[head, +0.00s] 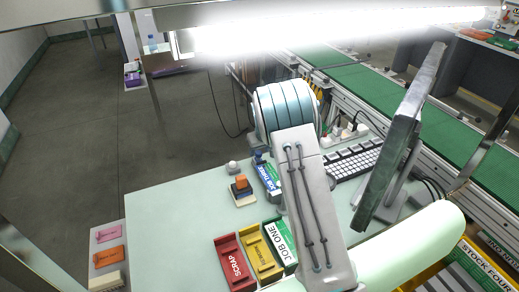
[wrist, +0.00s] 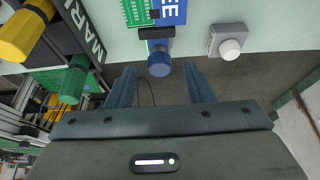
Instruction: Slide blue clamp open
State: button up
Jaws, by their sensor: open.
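The blue clamp shows in the wrist view as a round blue knob (wrist: 159,64) on a dark bracket at the edge of the pale tabletop, below a blue board (wrist: 174,10) lettered "EE". My gripper (wrist: 159,67) is open, with one blue-grey finger on each side of the knob. Gaps show between the knob and both fingers; whether the fingers reach its depth is hard to tell. In the head view a small blue part (head: 260,157) shows beside my arm, near the "JOB THREE" board (head: 270,176). My gripper is not clearly visible there.
A grey box with a white button (wrist: 230,44) stands right of the knob in the wrist view. A yellow knob (wrist: 26,30) and green knob (wrist: 72,80) are at left. In the head view, red (head: 233,263) and yellow (head: 260,253) trays, a keyboard (head: 354,163) and a monitor (head: 393,150) surround my arm.

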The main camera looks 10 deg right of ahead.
jog(key=shift+w+f, duration=0.2)
jog(key=shift+f, duration=0.3)
grip_shut()
jog(key=shift+w+a, duration=0.2)
jog(key=shift+w, duration=0.4)
jog(key=shift+w+a, duration=0.15)
jog(key=shift+w, duration=0.4)
jog(key=shift+w+r+b, duration=0.1)
jog(key=shift+w+b, duration=0.2)
jog(key=shift+w, duration=0.05)
jog(key=shift+a, duration=0.1)
jog(key=shift+c, duration=0.9)
grip_release()
jog(key=shift+o, duration=0.9)
jog(key=shift+w, duration=0.1)
